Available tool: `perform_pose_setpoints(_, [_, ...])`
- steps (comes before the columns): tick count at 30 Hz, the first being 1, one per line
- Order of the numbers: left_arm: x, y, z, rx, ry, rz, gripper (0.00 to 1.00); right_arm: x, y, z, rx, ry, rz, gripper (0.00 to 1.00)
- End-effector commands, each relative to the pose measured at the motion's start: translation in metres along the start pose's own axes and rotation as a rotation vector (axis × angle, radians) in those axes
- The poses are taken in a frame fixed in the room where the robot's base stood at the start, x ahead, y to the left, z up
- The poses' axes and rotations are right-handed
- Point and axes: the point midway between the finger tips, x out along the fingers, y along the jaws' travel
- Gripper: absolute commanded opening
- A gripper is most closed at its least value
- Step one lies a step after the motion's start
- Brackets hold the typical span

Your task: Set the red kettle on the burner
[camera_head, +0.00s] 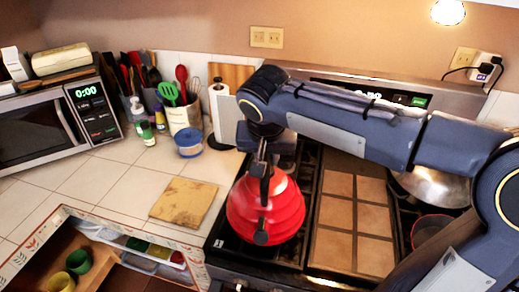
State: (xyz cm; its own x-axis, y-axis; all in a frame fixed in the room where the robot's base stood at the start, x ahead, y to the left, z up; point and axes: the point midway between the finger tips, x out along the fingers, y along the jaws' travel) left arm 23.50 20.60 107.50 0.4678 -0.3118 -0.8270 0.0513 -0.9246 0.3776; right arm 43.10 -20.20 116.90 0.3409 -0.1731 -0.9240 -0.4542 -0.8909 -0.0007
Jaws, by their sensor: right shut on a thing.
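The red kettle (270,213) is at the left part of the stove, over the black grates (308,208). It looks upright. Its base hides the burner under it, and I cannot tell whether it touches the grate. My right gripper (263,178) comes down from above and is shut on the kettle, at its top; the fingers partly hide the grip. My left gripper is not in view.
A tiled panel (337,240) covers the stove's middle. A metal pan (433,184) and a red pot (430,228) stand at the right. A paper towel roll (222,116) stands behind left. The left counter has free room around a yellowish board (184,201). An open drawer (120,262) is at front left.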

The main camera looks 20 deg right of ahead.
Motion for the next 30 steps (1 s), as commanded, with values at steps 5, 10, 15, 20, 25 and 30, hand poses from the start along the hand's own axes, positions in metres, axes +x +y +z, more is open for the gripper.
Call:
perform_pose_setpoints(5, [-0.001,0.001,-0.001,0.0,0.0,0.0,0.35,0.016,0.006,0.0,0.0,0.004,-0.001,0.0])
perform_pose_setpoints(10, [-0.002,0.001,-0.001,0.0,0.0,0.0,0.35,0.033,0.005,0.007,0.0,0.004,-0.003,0.0])
perform_pose_setpoints(15, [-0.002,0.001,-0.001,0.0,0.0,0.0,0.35,0.037,0.005,0.009,0.001,0.006,-0.004,0.0])
perform_pose_setpoints(20, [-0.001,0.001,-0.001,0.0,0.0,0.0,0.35,0.037,0.005,0.009,0.001,0.006,-0.004,0.0])
perform_pose_setpoints(25, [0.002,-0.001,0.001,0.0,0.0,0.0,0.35,0.041,0.006,0.012,0.0,-0.001,0.001,0.24])
perform_pose_setpoints(30, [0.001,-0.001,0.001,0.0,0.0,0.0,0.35,0.041,0.006,0.011,0.0,-0.001,0.001,0.43])
